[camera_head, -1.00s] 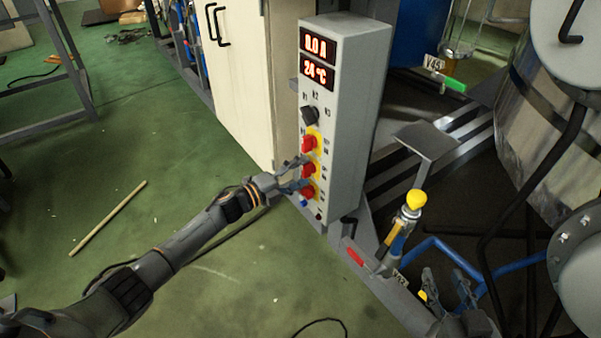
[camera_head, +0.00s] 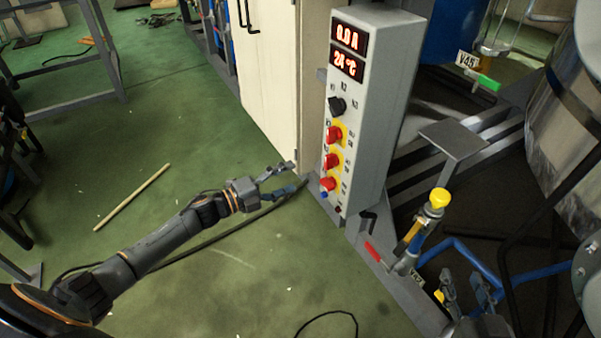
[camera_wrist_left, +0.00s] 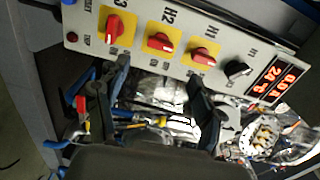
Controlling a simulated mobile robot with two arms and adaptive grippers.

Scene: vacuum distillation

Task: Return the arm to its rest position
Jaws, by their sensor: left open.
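My left gripper (camera_head: 283,181) is open and empty, to the left of the control box (camera_head: 372,110) and apart from its knobs. The box has red digits reading 0.0 A and 24 °C, a black knob (camera_head: 337,106) and three red knobs on yellow plates, the lowest red knob (camera_head: 328,184) being nearest the gripper. In the left wrist view, the open fingers (camera_wrist_left: 155,85) show in front of the box (camera_wrist_left: 140,27). My right gripper (camera_head: 466,290) shows at the lower right of the head view, its fingers apart with nothing seen between them.
A beige cabinet (camera_head: 268,80) stands behind the gripper. A yellow-topped valve (camera_head: 438,199), a red handle (camera_head: 373,252) and blue pipes (camera_head: 455,255) are right of the box. A wooden stick (camera_head: 132,197) lies on the green floor, which is mostly clear around the left arm.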

